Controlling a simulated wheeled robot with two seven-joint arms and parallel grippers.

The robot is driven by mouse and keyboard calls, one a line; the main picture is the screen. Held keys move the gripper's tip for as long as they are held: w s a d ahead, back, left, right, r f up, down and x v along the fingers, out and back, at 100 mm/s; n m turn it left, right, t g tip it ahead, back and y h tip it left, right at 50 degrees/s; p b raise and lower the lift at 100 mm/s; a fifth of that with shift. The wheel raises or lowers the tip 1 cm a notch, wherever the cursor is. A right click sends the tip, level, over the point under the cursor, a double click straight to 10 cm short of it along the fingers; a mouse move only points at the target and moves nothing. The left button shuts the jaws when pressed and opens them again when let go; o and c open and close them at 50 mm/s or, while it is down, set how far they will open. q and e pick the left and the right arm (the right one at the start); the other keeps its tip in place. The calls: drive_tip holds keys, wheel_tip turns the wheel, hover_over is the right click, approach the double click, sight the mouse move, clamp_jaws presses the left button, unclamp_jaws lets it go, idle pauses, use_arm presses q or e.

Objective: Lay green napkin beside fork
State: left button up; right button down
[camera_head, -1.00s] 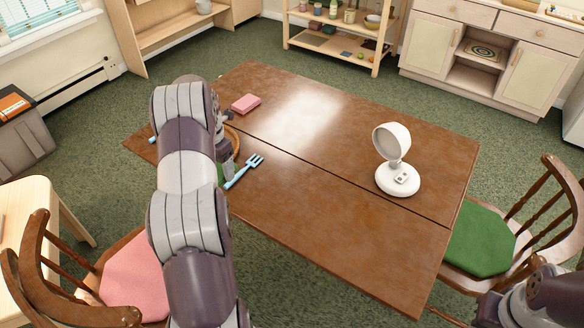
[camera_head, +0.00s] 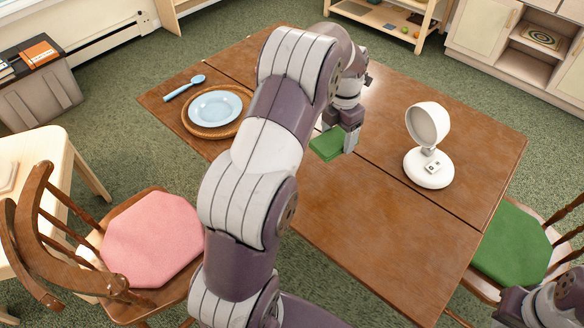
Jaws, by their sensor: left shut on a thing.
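My left gripper (camera_head: 347,140) is shut on the green napkin (camera_head: 326,145), a small flat folded piece. It holds the napkin over the middle of the wooden table (camera_head: 380,225); the gap between napkin and tabletop is hard to judge. A light blue plate (camera_head: 215,108) sits on a round woven mat (camera_head: 190,124) at the table's left end. My right arm shows only at the bottom right corner, with its gripper out of view.
A white lamp (camera_head: 428,170) stands on the table right of my left gripper. Chairs with a pink cushion (camera_head: 153,238) and a green cushion (camera_head: 510,244) stand at the table. The front right tabletop is clear.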

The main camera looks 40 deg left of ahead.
use_arm(q)
drive_tip(key=shift+s+d+f+n, duration=0.1)
drive_tip(key=shift+s+d+n, duration=0.3)
drive_tip(key=shift+s, duration=0.1)
drive_tip(key=shift+s+f+n, duration=0.15)
drive_tip(key=shift+f+n, duration=0.05)
drive_tip(key=shift+n, duration=0.2)
drive_tip(key=shift+a+f, duration=0.15)
drive_tip(key=shift+a, duration=0.05)
drive_tip(key=shift+n, duration=0.3)
drive_tip(key=a+f, duration=0.2)
drive_tip(key=a, duration=0.1)
drive_tip(key=s+a+f, duration=0.1)
drive_tip(key=a+f, duration=0.1)
drive_tip(key=a, duration=0.2)
drive_tip(key=a+f, duration=0.2)
drive_tip(key=a, duration=0.2)
drive_tip(key=shift+s+f, duration=0.3)
drive_tip(key=shift+f, duration=0.05)
drive_tip(key=shift+a+f, duration=0.15)
drive_tip(key=shift+f, duration=1.95)
drive_tip(key=o, duration=1)
drive_tip(key=shift+f, duration=0.1)
drive_tip(key=shift+o, duration=0.2)
